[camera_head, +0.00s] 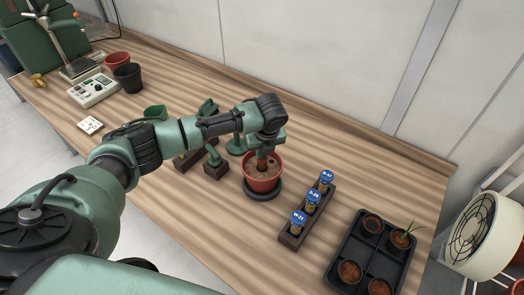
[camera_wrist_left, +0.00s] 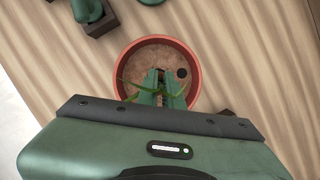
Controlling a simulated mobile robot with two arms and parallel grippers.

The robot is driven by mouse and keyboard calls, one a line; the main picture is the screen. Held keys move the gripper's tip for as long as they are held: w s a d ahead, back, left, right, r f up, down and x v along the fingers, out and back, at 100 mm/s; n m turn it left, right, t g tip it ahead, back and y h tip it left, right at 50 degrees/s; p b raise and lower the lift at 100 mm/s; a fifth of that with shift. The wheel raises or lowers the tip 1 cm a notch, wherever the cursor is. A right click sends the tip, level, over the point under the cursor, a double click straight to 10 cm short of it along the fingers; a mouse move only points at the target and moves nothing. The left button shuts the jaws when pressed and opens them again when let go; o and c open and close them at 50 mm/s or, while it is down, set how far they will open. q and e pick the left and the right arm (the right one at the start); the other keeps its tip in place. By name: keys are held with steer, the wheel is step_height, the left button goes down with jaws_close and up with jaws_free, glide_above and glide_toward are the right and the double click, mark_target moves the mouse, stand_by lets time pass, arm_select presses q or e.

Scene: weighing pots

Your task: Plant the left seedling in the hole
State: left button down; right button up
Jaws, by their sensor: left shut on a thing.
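My left gripper (camera_head: 264,148) is directly above the terracotta pot (camera_head: 263,184), pointing down. It is shut on a seedling, whose thin green leaves (camera_wrist_left: 139,88) stick out beside the fingers (camera_wrist_left: 163,88) in the left wrist view. In the head view a narrow brown part shows under the gripper, close over the soil; I cannot tell whether it touches. The pot is full of brown soil (camera_wrist_left: 150,55) and stands on a dark saucer (camera_head: 264,197). A dark round hole (camera_wrist_left: 182,73) shows in the soil, just right of and beyond the fingertips. My right gripper is out of view.
A black tray (camera_head: 337,277) with soil-filled cells stands at the right; one cell holds another seedling (camera_head: 403,238). A wooden rack (camera_head: 292,240) with labelled vials stands between pot and tray. Small hand tools (camera_head: 215,160) stand left of the pot. A white fan (camera_head: 480,232) is far right.

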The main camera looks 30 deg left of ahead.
mark_target(262, 159)
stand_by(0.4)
arm_select(q)
steer(key=shift+f, duration=0.1)
steer(key=shift+f+b, duration=1)
steer(key=shift+f, duration=1.5)
steer(key=c, duration=0.9)
jaws_free()
steer(key=shift+r, duration=0.2)
